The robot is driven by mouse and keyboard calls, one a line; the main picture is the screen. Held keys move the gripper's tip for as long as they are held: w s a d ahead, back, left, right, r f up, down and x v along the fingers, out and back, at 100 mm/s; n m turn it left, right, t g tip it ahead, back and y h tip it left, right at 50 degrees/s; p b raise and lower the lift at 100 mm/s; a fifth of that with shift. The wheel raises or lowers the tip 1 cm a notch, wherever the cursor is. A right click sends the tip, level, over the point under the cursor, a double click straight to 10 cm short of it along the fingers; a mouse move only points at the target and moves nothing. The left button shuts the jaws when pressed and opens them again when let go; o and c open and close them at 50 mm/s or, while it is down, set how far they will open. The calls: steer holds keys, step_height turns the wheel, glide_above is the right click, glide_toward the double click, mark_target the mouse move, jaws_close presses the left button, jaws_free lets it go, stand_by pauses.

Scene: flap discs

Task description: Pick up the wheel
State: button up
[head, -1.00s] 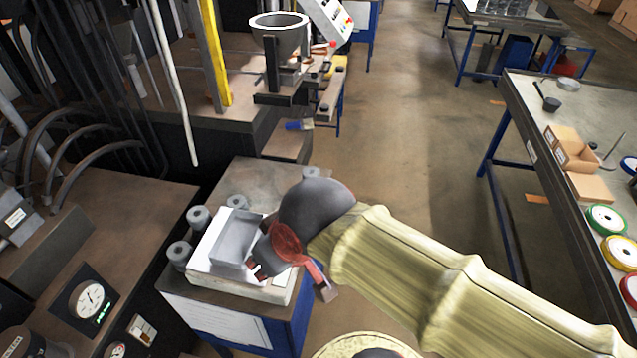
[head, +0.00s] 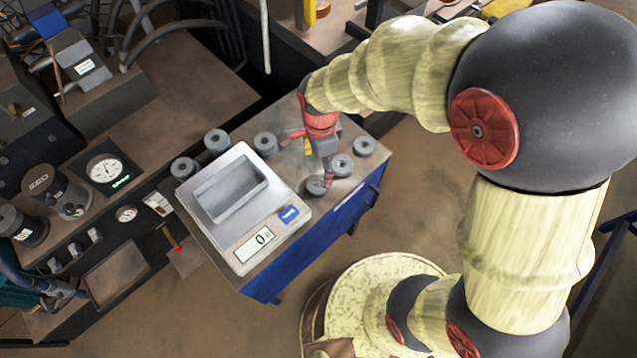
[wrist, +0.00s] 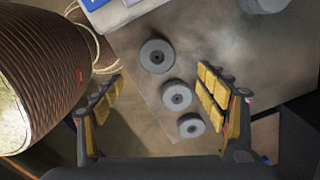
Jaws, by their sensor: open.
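A white scale (head: 228,240) reading 0 with a grey tray (head: 228,190) stands left of the row. More wheels (head: 265,143), (head: 216,140), (head: 184,167) lie behind it. A machine bench with gauges (head: 104,169) stands at the left.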

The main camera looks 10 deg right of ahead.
mark_target(317, 184)
steer(key=f, duration=0.3)
steer(key=shift+s+a+f+m, duration=0.1)
steer(key=shift+a+m, duration=0.25)
steer(key=shift+m, duration=0.05)
steer(key=shift+s+f+b, duration=0.1)
steer(key=shift+f+b, duration=0.95)
steer(key=shift+f, duration=2)
steer(key=shift+c, duration=1)
steer(key=c, duration=1.1)
steer(key=shift+c, duration=0.5)
steer(key=shift+r, duration=0.1)
